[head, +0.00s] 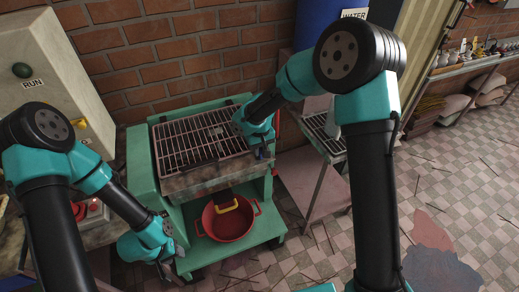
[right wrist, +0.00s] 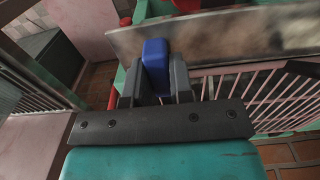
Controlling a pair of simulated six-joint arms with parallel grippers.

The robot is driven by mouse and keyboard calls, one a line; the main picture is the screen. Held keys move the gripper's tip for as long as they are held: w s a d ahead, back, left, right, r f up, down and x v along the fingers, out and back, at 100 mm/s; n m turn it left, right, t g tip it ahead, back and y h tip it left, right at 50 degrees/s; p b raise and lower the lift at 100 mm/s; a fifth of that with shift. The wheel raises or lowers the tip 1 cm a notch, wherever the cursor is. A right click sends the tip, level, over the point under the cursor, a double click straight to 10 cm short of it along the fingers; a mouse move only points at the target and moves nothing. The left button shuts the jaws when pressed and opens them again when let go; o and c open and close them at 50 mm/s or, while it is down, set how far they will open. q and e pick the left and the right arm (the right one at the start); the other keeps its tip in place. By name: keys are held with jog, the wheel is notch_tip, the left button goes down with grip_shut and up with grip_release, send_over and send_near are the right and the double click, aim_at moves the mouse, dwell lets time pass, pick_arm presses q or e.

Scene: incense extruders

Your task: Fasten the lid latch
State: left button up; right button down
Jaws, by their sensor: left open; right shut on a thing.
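The barred lid (head: 195,140) lies flat on top of the green machine (head: 143,165). It also shows in the right wrist view (right wrist: 285,92). At its right front corner, my right gripper (head: 262,150) is shut on a small blue piece, which looks like the latch handle. In the right wrist view the blue latch handle (right wrist: 155,62) stands between the fingers of the gripper (right wrist: 155,88), beside a metal plate (right wrist: 225,38). Whether the latch is engaged cannot be told. My left gripper (head: 174,258) is open and empty, low at the machine's left front.
A red pot (head: 228,222) stands on the machine's lower shelf, with a dark, yellow-edged piece above it. A control box (head: 50,65) marked RUN is at the left. A blue water barrel (head: 315,20) and a rack (head: 325,130) stand to the right. Sticks litter the tiled floor.

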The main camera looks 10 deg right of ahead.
dwell(0.4)
jog(key=c, duration=1)
grip_release()
jog(key=shift+r, duration=0.1)
notch_tip(320, 180, up, 17)
jog(key=shift+r, duration=0.15)
